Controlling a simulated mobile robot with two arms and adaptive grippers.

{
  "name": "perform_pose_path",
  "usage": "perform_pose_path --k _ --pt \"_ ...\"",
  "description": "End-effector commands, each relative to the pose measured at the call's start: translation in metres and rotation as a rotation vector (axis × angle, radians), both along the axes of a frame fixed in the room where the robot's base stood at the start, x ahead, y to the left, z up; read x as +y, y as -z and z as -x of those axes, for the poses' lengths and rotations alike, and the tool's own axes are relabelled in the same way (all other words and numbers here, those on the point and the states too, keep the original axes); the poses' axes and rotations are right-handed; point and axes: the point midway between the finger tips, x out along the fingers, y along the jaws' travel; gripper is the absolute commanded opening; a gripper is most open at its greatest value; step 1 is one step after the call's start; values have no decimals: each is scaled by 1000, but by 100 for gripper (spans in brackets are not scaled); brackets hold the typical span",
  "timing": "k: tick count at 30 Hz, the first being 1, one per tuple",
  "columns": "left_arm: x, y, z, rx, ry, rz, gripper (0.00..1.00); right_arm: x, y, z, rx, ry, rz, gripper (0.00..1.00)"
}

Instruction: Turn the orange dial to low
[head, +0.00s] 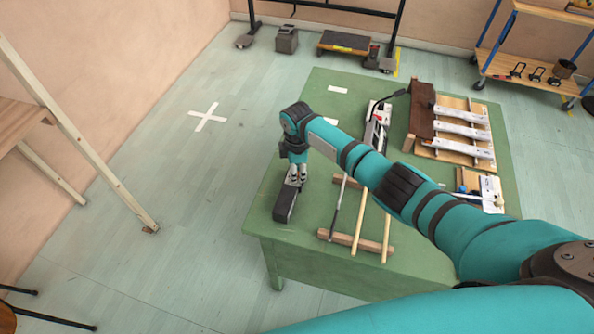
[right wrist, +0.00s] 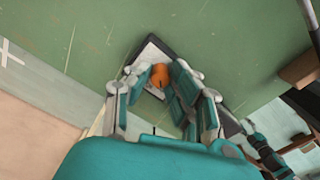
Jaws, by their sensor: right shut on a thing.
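The orange dial (right wrist: 159,76) shows in the right wrist view, between the fingers of my right gripper (right wrist: 157,80). The gripper is shut on it. The dial sits on a box with a pale face and dark edges (right wrist: 150,50). In the head view this dark box (head: 285,206) lies at the left edge of the green table, and my right gripper (head: 296,176) points down over its far end. The dial is hidden there. I cannot read any low mark or the dial's setting. My left gripper is not in view.
On the green table (head: 268,232), a wooden frame with rods (head: 357,243) lies right of the box. A pale device (head: 377,128) and a rack of white bars (head: 462,133) stand farther back. Open floor lies to the left, with a white cross (head: 207,117).

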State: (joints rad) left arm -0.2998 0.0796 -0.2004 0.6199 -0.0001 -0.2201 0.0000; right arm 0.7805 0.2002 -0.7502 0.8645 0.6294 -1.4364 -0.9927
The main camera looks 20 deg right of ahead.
Motion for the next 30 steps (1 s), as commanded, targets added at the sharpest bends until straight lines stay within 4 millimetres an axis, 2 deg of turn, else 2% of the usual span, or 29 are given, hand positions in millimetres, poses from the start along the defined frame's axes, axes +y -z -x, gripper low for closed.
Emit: perform_pose_path --k 5,6,11,18,22,26,30 --pt "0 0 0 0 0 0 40 1 0 0 1 -1 -1 0" --pt "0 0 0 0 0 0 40 1 0 0 1 -1 -1 24" --pt "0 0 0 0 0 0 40 1 0 0 1 0 -1 44" --pt "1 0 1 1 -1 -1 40 0 0 0 0 1 0 44" --pt "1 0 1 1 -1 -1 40 0 -8 -1 -1 0 0 44" --pt "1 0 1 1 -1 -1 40 0 -30 -1 -3 0 0 44" --pt "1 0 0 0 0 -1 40 0 -61 -1 -4 0 -1 44"
